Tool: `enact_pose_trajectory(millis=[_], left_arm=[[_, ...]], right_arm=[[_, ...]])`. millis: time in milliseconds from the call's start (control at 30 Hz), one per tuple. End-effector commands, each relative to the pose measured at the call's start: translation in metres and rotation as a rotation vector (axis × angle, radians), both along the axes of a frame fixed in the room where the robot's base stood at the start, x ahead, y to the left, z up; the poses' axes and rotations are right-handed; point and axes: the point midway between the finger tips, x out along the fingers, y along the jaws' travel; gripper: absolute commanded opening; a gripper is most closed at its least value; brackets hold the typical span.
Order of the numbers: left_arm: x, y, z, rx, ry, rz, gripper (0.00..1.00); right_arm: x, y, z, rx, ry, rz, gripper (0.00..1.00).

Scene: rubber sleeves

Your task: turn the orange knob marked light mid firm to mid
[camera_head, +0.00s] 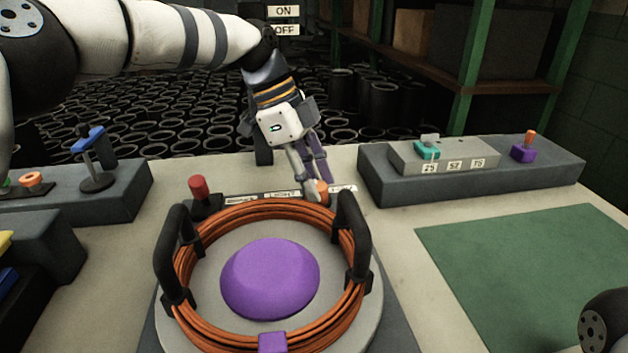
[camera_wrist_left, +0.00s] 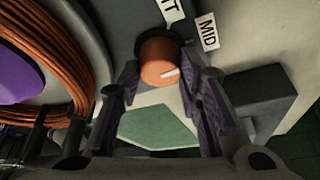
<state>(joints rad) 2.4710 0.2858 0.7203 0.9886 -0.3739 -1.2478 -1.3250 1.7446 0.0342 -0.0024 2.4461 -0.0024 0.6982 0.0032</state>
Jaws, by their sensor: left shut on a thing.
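The orange knob (camera_head: 322,187) stands behind the coiled ring, partly covered by a finger of my left gripper (camera_head: 317,184). In the left wrist view the knob (camera_wrist_left: 156,58) shows between my two fingers, which are shut on its sides. A white pointer mark on its face points to the right in that view. A label reading MID (camera_wrist_left: 208,32) lies to the upper right of the knob, and a partly cut-off label ending in T (camera_wrist_left: 170,9) lies above it. Small labels also show by the knob in the head view. My right gripper is not in view.
A grey round base (camera_head: 370,320) with a purple dome (camera_head: 270,278), orange coil (camera_head: 195,318) and black posts stands in front. A red knob (camera_head: 198,188) is left of the labels. A grey box with a teal slider (camera_head: 427,150) is right. A green mat (camera_head: 530,255) lies clear.

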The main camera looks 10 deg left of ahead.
Motion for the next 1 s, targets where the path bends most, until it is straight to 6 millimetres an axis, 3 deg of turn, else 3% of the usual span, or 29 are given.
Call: enact_pose_trajectory(millis=[600, 633, 700, 1000], left_arm=[[-0.0006, 0.0003, -0.0021, 0.004, 0.005, -0.043, 0.04], [-0.0006, 0.0003, -0.0021, 0.004, 0.005, -0.043, 0.34], [-0.0006, 0.0004, -0.0020, 0.004, 0.004, -0.043, 0.50], [0.0000, 0.0004, -0.0001, 0.002, 0.001, -0.042, 0.52]], right_arm=[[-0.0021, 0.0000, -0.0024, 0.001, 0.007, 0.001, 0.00], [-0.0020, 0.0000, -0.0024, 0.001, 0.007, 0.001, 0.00], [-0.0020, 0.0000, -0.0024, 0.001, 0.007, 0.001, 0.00], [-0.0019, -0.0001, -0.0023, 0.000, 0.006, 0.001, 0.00]])
